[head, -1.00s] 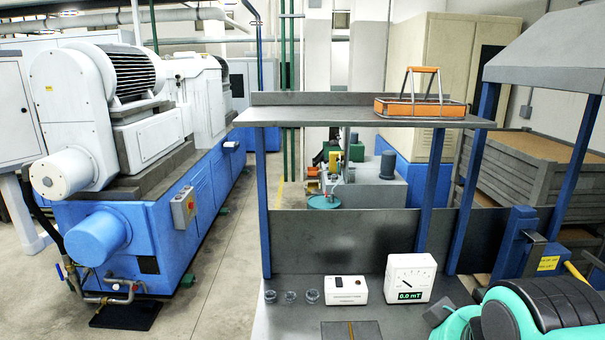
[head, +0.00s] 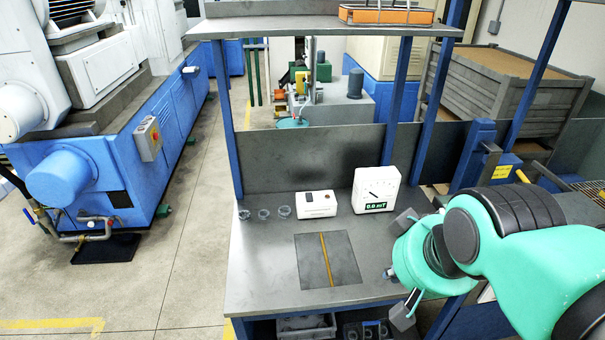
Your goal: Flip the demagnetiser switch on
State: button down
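A small white box (head: 318,204) with a dark switch on its top stands on the grey bench; the switch (head: 316,197) is too small to tell its position. To its right stands a white meter (head: 376,190) with a needle dial and a green display reading 0.0 mT. In front of them lies a dark flat plate (head: 313,260) with a yellow-orange strip across it. My gripper (head: 402,270) is at the bench's right side, to the right of the plate and apart from the box. Its two grey fingertips are wide apart, with nothing seen between them.
Several small clear rings (head: 264,214) lie left of the box. A shelf (head: 320,22) on blue posts overhangs the bench's back, with an orange basket (head: 388,15) on it. Bins (head: 306,325) sit below the bench's front edge. The bench (head: 257,275) is clear around the plate.

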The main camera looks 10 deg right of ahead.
jog(key=w+a+r+p, duration=0.1)
jog(key=w+r+p, duration=0.15)
jog(key=w, duration=1.45)
jog(key=w+a+r+p, duration=0.1)
jog(key=w+p, duration=0.2)
jog(key=w, duration=1.5)
jog(key=w+a+f+p, duration=0.2)
jog(key=w+f, duration=0.9)
jog(key=w, duration=0.3)
jog(key=w+a+f+g+p, duration=0.1)
jog(key=w+a+f+p, duration=0.1)
jog(key=w+f, duration=1)
jog(key=shift+w+a+g+p, duration=0.15)
jog(key=shift+w+g+p, duration=0.2)
jog(key=shift+w, duration=0.75)
jog(key=shift+f, duration=0.2)
send_over(308, 195)
notch_tip(308, 195, down, 11)
jog(key=shift+s+f+p, duration=0.1)
jog(key=shift+p, duration=0.3)
jog(key=shift+f, duration=0.95)
jog(key=shift+w, duration=0.2)
